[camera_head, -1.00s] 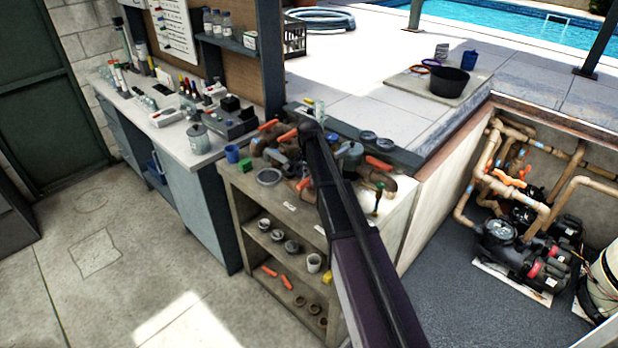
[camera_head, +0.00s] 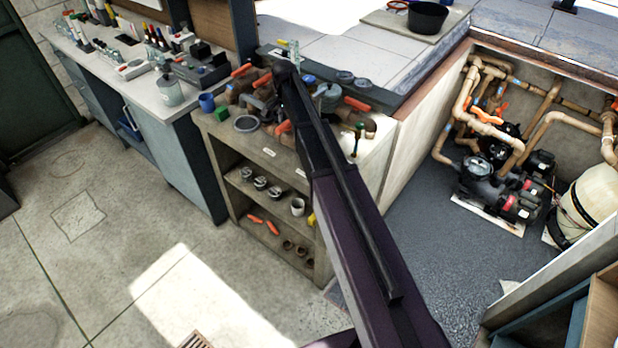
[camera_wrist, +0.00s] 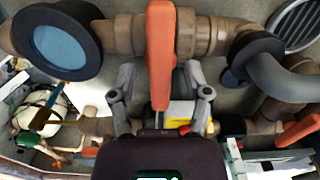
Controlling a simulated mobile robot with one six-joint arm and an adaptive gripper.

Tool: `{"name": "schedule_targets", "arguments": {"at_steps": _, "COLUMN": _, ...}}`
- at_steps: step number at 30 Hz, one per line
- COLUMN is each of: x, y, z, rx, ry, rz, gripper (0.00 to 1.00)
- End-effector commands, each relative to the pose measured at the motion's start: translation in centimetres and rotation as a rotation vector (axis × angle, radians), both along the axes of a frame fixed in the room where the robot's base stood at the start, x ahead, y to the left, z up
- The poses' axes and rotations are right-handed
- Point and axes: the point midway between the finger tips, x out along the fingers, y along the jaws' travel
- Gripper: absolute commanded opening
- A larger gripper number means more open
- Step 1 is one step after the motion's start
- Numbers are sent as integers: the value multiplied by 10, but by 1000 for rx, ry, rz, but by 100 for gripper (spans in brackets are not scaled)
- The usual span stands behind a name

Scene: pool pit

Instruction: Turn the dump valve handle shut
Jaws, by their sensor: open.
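In the wrist view an orange valve handle (camera_wrist: 160,50) stands upright in the picture, across a tan pipe fitting (camera_wrist: 203,36). My gripper (camera_wrist: 160,92) is open, with one finger on each side of the handle's lower end. I cannot tell whether either finger touches it. In the head view several orange handles, one at the right (camera_head: 357,104) and one at the left (camera_head: 241,70), sit on pipework on the bench top. My arm covers part of this pipework and hides the gripper. No label shows which handle is the dump valve's.
A second orange handle (camera_wrist: 301,129), a grey hose (camera_wrist: 280,78) and a round blue-faced fitting (camera_wrist: 62,43) crowd the wrist view. A blue cup (camera_head: 207,102) stands on the bench's left end. Pumps (camera_head: 490,185) sit in the pit. The floor at left is clear.

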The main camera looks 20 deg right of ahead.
Motion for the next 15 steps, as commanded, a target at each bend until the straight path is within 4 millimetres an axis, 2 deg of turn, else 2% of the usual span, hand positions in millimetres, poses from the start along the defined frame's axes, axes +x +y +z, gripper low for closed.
{"name": "schedule_targets", "arguments": {"at_steps": 15, "x": 0, "y": 0, "z": 0, "rx": 0, "ry": 0, "rz": 311, "gripper": 63}}
